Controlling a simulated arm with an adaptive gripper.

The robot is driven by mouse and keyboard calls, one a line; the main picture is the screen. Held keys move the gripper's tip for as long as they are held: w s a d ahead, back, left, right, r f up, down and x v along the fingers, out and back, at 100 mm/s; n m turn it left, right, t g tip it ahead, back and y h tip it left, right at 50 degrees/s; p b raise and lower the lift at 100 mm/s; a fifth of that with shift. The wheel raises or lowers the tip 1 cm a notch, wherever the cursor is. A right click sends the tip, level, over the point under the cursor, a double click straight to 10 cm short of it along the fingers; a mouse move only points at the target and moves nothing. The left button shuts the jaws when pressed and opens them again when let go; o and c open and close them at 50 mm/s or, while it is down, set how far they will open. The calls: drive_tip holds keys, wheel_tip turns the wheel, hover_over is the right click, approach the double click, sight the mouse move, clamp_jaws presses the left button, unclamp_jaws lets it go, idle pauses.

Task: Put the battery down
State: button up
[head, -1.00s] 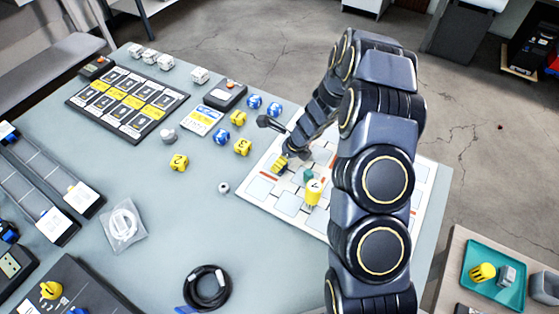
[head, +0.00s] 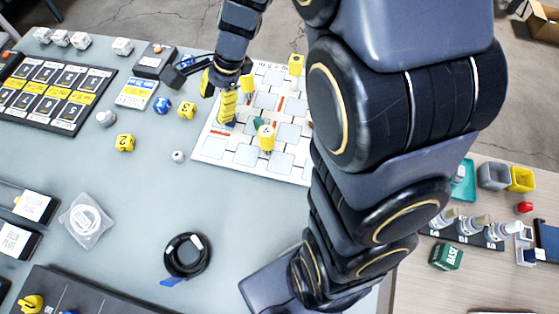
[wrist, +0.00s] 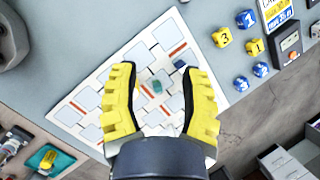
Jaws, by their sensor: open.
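My gripper (head: 218,106) is open above the left part of the white board with grey squares (head: 210,148). In the wrist view, its yellow fingers (wrist: 157,68) are spread over the board with nothing held between them. A yellow cylinder with a pale top (head: 266,136), which may be the battery, stands upright on the board, right of the fingers and apart from them. A small green piece (head: 259,122) sits beside it; this also shows between the fingers in the wrist view (wrist: 157,87). I cannot make out the yellow cylinder in the wrist view.
Other yellow pieces (head: 296,64) stand toward the board's far side. Yellow dice (head: 187,110) and a small white piece (head: 178,156) lie left of the board. A black cable coil (head: 186,255) and a bagged cable (head: 86,220) lie nearer. My arm hides the board's right side.

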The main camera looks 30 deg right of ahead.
drive_tip(key=s+r+n+g+h, duration=0.1)
drive_tip(key=s+r+n, duration=0.3)
drive_tip(key=s+n, duration=0.4)
drive_tip(key=s+d+r+n+g+h, duration=0.1)
drive_tip(key=s+r+n+g+h, duration=0.1)
drive_tip(key=s+n, duration=0.7)
drive_tip(key=s+r+h, duration=0.1)
drive_tip(key=s+r, duration=0.1)
drive_tip(key=s, duration=0.3)
drive_tip(key=shift+r, duration=0.2)
drive_tip(key=shift+s+d, duration=0.1)
